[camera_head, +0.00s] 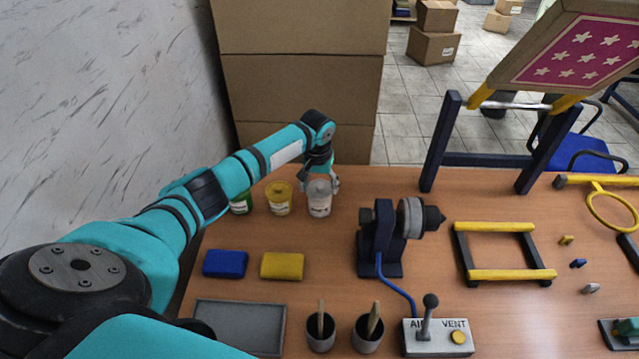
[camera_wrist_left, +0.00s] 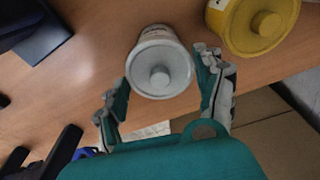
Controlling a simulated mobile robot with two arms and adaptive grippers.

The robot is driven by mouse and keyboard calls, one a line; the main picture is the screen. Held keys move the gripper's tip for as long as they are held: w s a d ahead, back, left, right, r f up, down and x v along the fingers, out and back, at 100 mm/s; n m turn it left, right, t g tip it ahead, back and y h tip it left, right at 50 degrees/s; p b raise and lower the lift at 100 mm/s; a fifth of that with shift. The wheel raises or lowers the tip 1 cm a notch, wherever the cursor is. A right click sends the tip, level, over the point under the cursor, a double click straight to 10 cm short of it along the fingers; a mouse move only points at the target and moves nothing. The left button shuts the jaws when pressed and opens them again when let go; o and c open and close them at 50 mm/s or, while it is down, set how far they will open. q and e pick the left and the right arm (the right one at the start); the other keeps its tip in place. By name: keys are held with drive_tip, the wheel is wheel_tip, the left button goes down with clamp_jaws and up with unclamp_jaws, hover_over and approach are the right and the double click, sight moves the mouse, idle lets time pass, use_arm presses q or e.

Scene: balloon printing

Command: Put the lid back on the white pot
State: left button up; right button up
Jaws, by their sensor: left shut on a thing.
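The white pot (camera_head: 319,207) stands on the wooden table at the back, right of the yellow pot (camera_head: 279,200). Its white lid (camera_wrist_left: 160,72), with a round knob, sits on its top in the left wrist view, where the pot's side (camera_wrist_left: 156,32) shows behind it. My left gripper (camera_head: 320,182) reaches down from above over the white pot. The exact seam between lid and pot is hard to see. My right gripper is not in view.
A green pot (camera_head: 241,203) stands left of the yellow pot, which is close to my left fingers in the wrist view (camera_wrist_left: 252,22). A dark machine (camera_head: 382,235) stands to the right. Blue (camera_head: 225,264) and yellow (camera_head: 282,266) blocks lie in front on clear table.

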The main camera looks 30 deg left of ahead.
use_arm(q)
drive_tip(key=shift+f+p, duration=0.15)
drive_tip(key=shift+p, duration=0.4)
idle(1.0)
idle(0.4)
drive_tip(key=o, duration=0.8)
drive_tip(key=shift+o, duration=0.5)
drive_tip(key=shift+r+p, duration=1.3)
drive_tip(key=shift+p, duration=0.15)
drive_tip(key=shift+r+p, duration=0.65)
drive_tip(key=shift+r, duration=1.55)
